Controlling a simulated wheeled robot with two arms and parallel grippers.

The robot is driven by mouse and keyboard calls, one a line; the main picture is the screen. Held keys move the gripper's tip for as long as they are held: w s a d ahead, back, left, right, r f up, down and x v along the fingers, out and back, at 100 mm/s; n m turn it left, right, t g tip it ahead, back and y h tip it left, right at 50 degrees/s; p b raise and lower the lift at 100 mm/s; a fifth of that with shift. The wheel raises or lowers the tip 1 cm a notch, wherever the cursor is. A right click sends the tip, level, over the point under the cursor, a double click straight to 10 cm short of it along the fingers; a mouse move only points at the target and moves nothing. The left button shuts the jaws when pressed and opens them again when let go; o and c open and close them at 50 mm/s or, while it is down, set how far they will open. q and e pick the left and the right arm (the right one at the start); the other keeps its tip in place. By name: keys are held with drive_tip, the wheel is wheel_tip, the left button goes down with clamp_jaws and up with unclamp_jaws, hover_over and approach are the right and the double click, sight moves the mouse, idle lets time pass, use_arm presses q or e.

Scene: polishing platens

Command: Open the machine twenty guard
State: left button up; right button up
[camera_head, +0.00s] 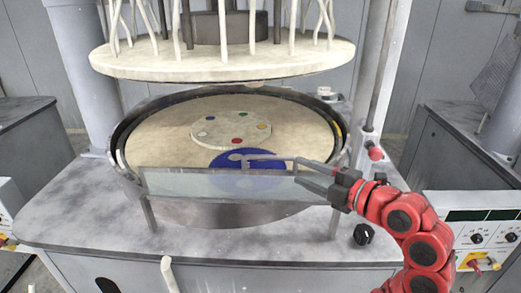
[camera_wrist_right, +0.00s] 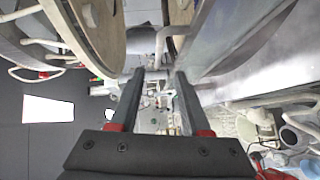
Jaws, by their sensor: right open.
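The guard (camera_head: 215,186) is a clear, upright panel across the front of the round polishing bowl (camera_head: 125,150). A thin pale bar (camera_head: 262,157) shows just above its top edge, in front of a blue disc. My right gripper (camera_head: 297,170) reaches in from the right, near the panel's upper right end. Its two dark fingers are apart, with nothing clearly held. In the right wrist view the open fingers (camera_wrist_right: 159,74) point beside a glassy panel (camera_wrist_right: 212,45), and a pale curved bar (camera_wrist_right: 163,42) lies ahead of them. Contact cannot be told. My left gripper is not in view.
A large pale upper plate (camera_head: 220,64) with several white hoses hangs above the bowl. A round plate with coloured spots (camera_head: 230,130) lies inside. A black knob (camera_head: 363,234) is on the grey deck, and a control panel (camera_head: 485,235) stands at right.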

sight(272, 158)
drive_tip(key=p+x, duration=0.2)
drive_tip(key=x, duration=0.4)
drive_tip(key=p+x, duration=0.3)
drive_tip(key=x, duration=0.4)
drive_tip(key=shift+w+r, duration=0.1)
drive_tip(key=shift+r, duration=0.1)
drive_tip(key=shift+p+x, duration=0.3)
drive_tip(key=shift+x, duration=0.45)
drive_tip(key=shift+f, duration=0.2)
drive_tip(key=shift+c, duration=0.3)
clamp_jaws()
